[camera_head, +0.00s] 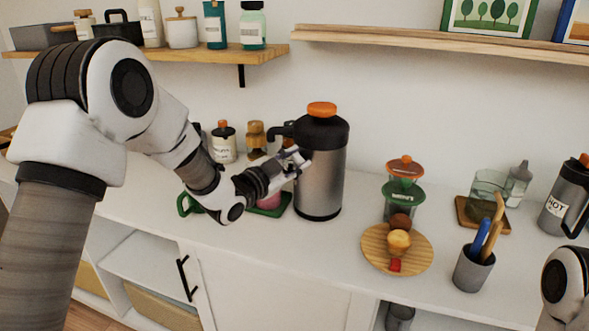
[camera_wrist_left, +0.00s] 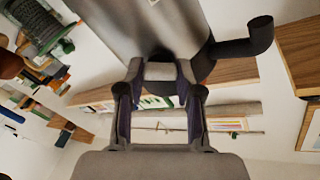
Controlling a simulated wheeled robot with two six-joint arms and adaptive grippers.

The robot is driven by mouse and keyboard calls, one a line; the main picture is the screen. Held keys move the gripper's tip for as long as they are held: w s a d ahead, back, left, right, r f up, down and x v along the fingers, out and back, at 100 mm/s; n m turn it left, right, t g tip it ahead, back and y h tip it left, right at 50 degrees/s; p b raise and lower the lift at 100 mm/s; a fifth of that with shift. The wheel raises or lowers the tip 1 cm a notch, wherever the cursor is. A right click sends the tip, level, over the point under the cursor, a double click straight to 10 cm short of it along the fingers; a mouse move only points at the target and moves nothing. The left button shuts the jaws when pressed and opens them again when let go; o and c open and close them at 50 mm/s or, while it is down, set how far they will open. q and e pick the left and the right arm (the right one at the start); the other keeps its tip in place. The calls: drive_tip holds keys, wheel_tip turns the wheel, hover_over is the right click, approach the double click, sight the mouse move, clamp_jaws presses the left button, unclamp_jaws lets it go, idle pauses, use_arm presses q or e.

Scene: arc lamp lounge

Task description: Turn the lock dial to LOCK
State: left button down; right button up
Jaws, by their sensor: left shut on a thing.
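A tall steel flask (camera_head: 320,175) with a black collar, an orange top (camera_head: 322,108) and a black spout toward the left stands on the white counter. The flask body (camera_wrist_left: 160,25) also fills the top of the left wrist view, with its dark spout (camera_wrist_left: 240,45) to the right. My left gripper (camera_head: 296,158) is at the flask's left front side, just below the collar. In the left wrist view its fingers (camera_wrist_left: 159,80) close on a small part at the flask, likely the lock dial, mostly hidden by the fingers. No LOCK marking is readable. My right gripper is out of view.
A green tray (camera_head: 284,205) and jars stand left of the flask. A green-lidded jar (camera_head: 403,187), a round wooden board (camera_head: 376,250) and a grey utensil cup (camera_head: 473,268) are to the right. A wooden shelf (camera_head: 270,53) hangs above.

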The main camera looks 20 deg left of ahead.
use_arm(q)
drive_tip(key=m+b, duration=0.3)
drive_tip(key=shift+f+m, duration=0.25)
drive_tip(key=shift+m, duration=0.05)
drive_tip(key=m+b, duration=0.4)
drive_tip(key=shift+m, duration=0.3)
drive_tip(key=shift+m+b, duration=0.9)
drive_tip(key=shift+b, duration=0.3)
drive_tip(key=shift+r+m+b, duration=0.1)
drive_tip(key=shift+m+b, duration=0.35)
drive_tip(key=shift+m, duration=0.15)
drive_tip(key=c, duration=0.8)
unclamp_jaws()
drive_tip(key=shift+o, duration=0.2)
